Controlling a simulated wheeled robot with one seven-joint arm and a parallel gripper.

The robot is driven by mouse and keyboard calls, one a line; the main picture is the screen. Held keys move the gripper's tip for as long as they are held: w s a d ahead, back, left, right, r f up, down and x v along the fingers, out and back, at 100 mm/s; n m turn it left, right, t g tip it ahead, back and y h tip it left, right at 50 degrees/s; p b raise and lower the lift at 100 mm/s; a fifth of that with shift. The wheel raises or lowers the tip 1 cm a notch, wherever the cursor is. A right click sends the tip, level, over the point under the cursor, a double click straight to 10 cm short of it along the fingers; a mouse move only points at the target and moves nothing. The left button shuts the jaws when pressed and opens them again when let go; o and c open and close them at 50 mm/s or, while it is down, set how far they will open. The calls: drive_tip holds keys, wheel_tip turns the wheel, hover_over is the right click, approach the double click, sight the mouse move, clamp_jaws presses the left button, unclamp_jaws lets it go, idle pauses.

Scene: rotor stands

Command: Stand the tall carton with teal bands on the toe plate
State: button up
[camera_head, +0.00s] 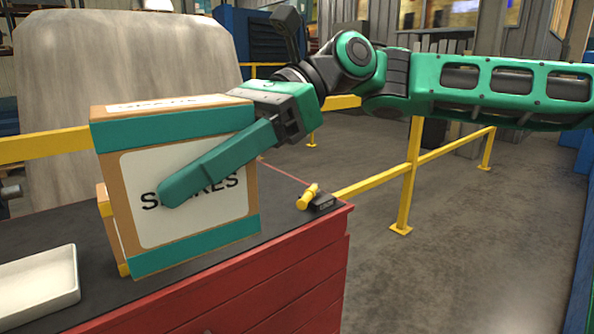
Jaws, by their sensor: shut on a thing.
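The tall carton with teal bands (230,214) is brown, with a white label whose letters are partly covered. It is upright, slightly tilted in the picture, over the dark top of a red cabinet (290,285). I cannot tell whether its base touches the top. My gripper (185,186) is shut on the carton, reaching in from the upper right. One teal finger lies across the label; the other is hidden behind the carton. I cannot make out a toe plate in this view.
Another brown box (108,228) with yellow parts is mostly hidden behind the carton. A white tray (45,285) is at the front left. A yellow-handled tool (310,196) lies near the cabinet's right edge. Yellow railings (405,185) stand beyond, with open floor at right.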

drive_tip(key=w+d+f+m+t+h, duration=0.3)
drive_tip(key=w+d+f+m+t, duration=0.7)
drive_tip(key=w+d+f, duration=0.9)
drive_tip(key=w+d+f+m+t+h, duration=0.3)
drive_tip(key=w+d+f+m+t, duration=0.8)
drive_tip(key=w+d+f, duration=0.8)
drive_tip(key=d+m, duration=0.1)
drive_tip(key=d, duration=0.3)
drive_tip(key=shift+f+h, duration=0.3)
drive_tip(key=shift+h, duration=0.1)
drive_tip(key=shift+r, duration=0.2)
